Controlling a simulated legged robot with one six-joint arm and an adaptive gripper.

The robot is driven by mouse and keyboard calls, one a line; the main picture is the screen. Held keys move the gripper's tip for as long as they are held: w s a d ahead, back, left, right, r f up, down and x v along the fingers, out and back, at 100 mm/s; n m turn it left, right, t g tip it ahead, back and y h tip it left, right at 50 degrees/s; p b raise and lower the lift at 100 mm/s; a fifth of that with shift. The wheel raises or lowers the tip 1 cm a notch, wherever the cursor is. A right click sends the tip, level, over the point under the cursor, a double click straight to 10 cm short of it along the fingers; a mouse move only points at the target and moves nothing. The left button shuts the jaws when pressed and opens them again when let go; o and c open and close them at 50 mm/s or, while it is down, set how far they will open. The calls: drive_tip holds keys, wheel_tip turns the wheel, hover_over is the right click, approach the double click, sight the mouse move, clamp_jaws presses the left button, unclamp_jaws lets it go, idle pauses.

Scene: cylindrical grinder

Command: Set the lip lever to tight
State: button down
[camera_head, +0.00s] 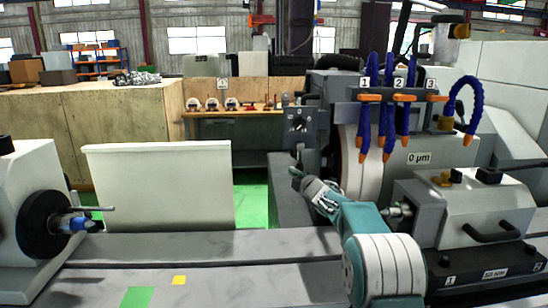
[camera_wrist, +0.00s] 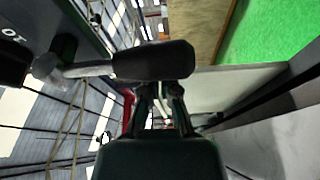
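In the wrist view a lever with a thick black handle (camera_wrist: 150,62) and a metal stem (camera_wrist: 88,69) reaches across the picture from the left. I take it for the lip lever, but no label on it is readable. My gripper (camera_wrist: 163,88) has its two fingers just below the right end of the handle. The handle covers the fingertips, so contact or grip cannot be told. In the head view my gripper (camera_head: 297,177) points up and left, below a dark grey control panel (camera_head: 297,125) beside the grinding wheel (camera_head: 358,165).
Blue coolant hoses (camera_head: 385,125) hang above the wheel. A white guard (camera_head: 158,185) and a spindle unit (camera_head: 42,217) are at left. The grey machine bed (camera_head: 220,246) between them is clear.

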drive_tip(key=shift+d+f, duration=0.1)
drive_tip(key=shift+d, duration=0.15)
idle(0.3)
drive_tip(key=v, duration=1.1)
drive_tip(key=shift+s+a, duration=0.2)
drive_tip(key=shift+s, duration=0.2)
drive_tip(key=shift+d, duration=0.15)
